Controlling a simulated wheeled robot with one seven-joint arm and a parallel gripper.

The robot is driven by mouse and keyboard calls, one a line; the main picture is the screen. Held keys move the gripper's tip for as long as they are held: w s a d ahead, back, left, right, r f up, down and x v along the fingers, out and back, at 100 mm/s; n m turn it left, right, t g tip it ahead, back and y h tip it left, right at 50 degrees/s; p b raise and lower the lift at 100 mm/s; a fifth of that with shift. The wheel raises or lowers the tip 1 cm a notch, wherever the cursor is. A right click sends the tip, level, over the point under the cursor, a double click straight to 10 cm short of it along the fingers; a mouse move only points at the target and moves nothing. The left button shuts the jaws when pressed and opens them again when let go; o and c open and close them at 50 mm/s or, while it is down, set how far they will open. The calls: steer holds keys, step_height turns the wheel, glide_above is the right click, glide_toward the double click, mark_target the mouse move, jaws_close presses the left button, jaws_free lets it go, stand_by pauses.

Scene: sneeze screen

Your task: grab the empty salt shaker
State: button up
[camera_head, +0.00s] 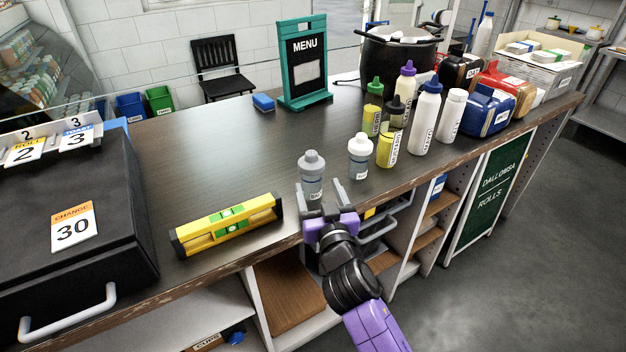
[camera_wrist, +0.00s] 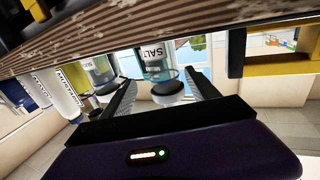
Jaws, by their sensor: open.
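A salt shaker (camera_head: 312,175) with a grey cap stands upright near the counter's front edge. The wrist view, which is upside down, shows it (camera_wrist: 154,62) with a SALT label and a see-through body. A second shaker (camera_head: 359,158) with a whiter cap stands just right of it; it also shows in the wrist view (camera_wrist: 99,70). I cannot tell for sure how full either is. My gripper (camera_head: 319,197) is open at the counter edge, in front of the grey-capped shaker. In the wrist view, that shaker shows between the fingers, and neither finger visibly grips it.
A yellow level (camera_head: 228,224) lies left of my gripper. Several bottles, among them a white one (camera_head: 425,118), stand close behind and right of the shakers. A black cash drawer (camera_head: 100,185) fills the left. The counter middle (camera_head: 235,150) is clear.

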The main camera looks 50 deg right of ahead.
mark_target(313, 182)
steer(key=x, duration=0.2)
steer(key=p+x, duration=0.1)
steer(key=x, duration=0.2)
steer(key=shift+w+a, duration=0.25)
steer(key=c, duration=1.5)
steer(key=shift+o, duration=0.2)
steer(key=shift+r, duration=0.2)
step_height(313, 182, up, 20)
steer(key=p, duration=0.2)
steer(key=shift+f, duration=0.15)
